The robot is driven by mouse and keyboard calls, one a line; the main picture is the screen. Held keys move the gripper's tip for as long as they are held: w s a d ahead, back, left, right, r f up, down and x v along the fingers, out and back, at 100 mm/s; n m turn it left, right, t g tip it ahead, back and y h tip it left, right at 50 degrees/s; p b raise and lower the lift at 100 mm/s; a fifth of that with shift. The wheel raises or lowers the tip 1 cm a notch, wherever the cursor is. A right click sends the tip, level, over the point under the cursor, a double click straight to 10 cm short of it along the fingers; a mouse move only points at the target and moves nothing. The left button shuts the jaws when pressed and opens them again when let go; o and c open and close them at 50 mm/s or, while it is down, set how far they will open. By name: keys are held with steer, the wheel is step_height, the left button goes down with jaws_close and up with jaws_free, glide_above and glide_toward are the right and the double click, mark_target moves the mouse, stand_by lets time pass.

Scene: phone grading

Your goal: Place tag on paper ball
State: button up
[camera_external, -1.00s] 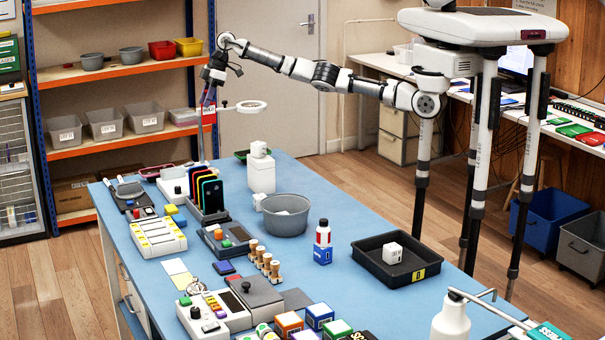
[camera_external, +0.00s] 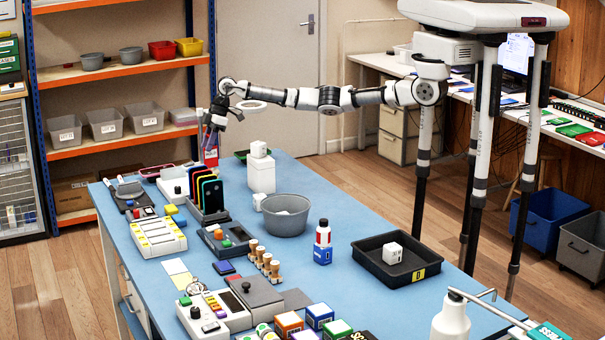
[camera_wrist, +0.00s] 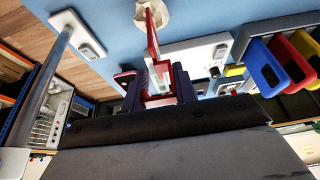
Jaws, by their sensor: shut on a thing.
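My gripper (camera_external: 214,135) hangs low over the far left end of the blue table. In the wrist view, my gripper (camera_wrist: 158,88) has its dark jaws shut on a red-edged tag (camera_wrist: 152,38) with a pale, clear-looking part between the fingers. The tag sticks out away from the jaws. A crumpled beige paper ball (camera_wrist: 155,14) lies at the top of the wrist view, right by the tag's far end; whether they touch I cannot tell. In the external view the tag (camera_external: 210,157) shows red and white below the fingers; I cannot make out the paper ball there.
A rack of coloured phones (camera_external: 209,192) and a white device (camera_external: 173,187) are nearby. A white block stand (camera_external: 261,176) and grey bowl (camera_external: 286,222) stand to the right. Clear tabletop lies beyond the bowl.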

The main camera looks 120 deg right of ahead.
steer(key=o, duration=0.9)
steer(key=shift+f, duration=0.15)
steer(key=shift+o, duration=0.2)
steer(key=b+v, duration=0.3)
steer(key=v, duration=0.9)
steer(key=shift+b, duration=0.35)
